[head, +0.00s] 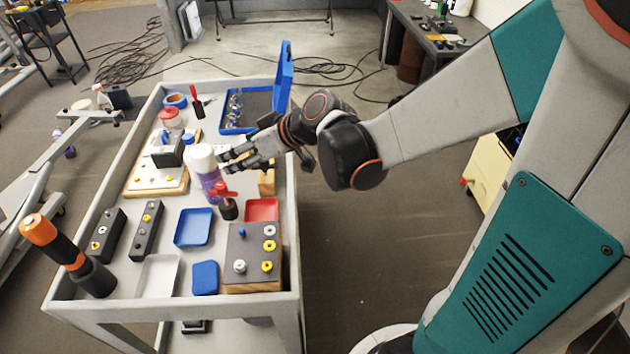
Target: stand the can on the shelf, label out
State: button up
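A can (208,178) with a white top and a purple and white body stands upright on the top of the grey cart. My gripper (224,161) reaches in from the right, with its fingertips close beside the can's upper part. The fingers look spread, with no object seen between them; whether they touch the can is too small to tell. Which way the can's label faces is unclear. A lower shelf (235,338) of the cart shows in part at the bottom; no other shelf is clear in view.
A red-handled tool (229,207) stands just in front of the can. Blue trays (193,228), a red tray (262,209), dark blocks with knobs and an orange-black flashlight (55,240) crowd the cart top. A blue case (240,126) with its lid up lies behind. The cart has a raised rim (170,307).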

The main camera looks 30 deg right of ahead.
jog(key=s+d+r+m+h, duration=0.2)
jog(key=s+d+h, duration=0.1)
jog(key=s, duration=0.6)
jog(key=s+d+r+m+g+h, duration=0.1)
jog(key=s+d+r+m+h, duration=0.1)
jog(key=s, duration=0.7)
jog(key=shift+s+d+m+h, duration=0.2)
jog(key=shift+d+m+h, duration=0.55)
jog(key=shift+d, duration=0.35)
jog(key=shift+o, duration=0.6)
jog(key=shift+s+d+m+h, duration=0.25)
jog(key=shift+s+d, duration=0.1)
jog(key=shift+s, duration=0.15)
